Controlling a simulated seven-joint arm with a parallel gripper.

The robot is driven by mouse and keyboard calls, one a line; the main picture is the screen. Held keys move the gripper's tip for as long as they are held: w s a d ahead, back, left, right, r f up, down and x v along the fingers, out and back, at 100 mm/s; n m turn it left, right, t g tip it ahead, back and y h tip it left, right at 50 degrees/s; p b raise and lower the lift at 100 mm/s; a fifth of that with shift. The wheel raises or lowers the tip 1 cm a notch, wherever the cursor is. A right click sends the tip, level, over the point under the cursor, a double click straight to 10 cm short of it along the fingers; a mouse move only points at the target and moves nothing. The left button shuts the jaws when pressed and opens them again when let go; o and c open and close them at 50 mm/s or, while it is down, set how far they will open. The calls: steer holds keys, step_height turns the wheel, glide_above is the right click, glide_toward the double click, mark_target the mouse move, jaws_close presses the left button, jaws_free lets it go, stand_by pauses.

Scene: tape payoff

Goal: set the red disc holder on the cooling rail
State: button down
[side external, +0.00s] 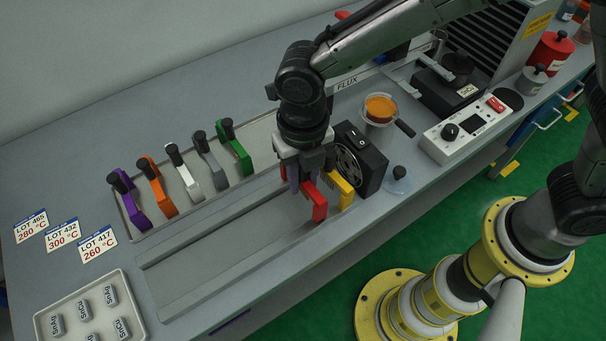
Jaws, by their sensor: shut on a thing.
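My gripper (304,174) points down and is shut on the red disc holder (318,204). The gripper hides the holder's upper part. The holder hangs upright at the right end of the cooling rail (215,262), a long grey channel along the bench's front. I cannot tell whether its bottom touches the rail. A yellow holder (344,192) stands just right of the red one, in front of the black fan box (362,160).
A tray (149,232) behind the rail holds purple, orange, white, grey and green holders. The rail's left and middle are bare.

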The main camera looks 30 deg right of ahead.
steer(key=shift+f, duration=0.35)
steer(key=shift+c, duration=0.2)
jaws_free()
stand_by(0.4)
steer(key=shift+r, duration=0.15)
steer(key=shift+r, duration=3.4)
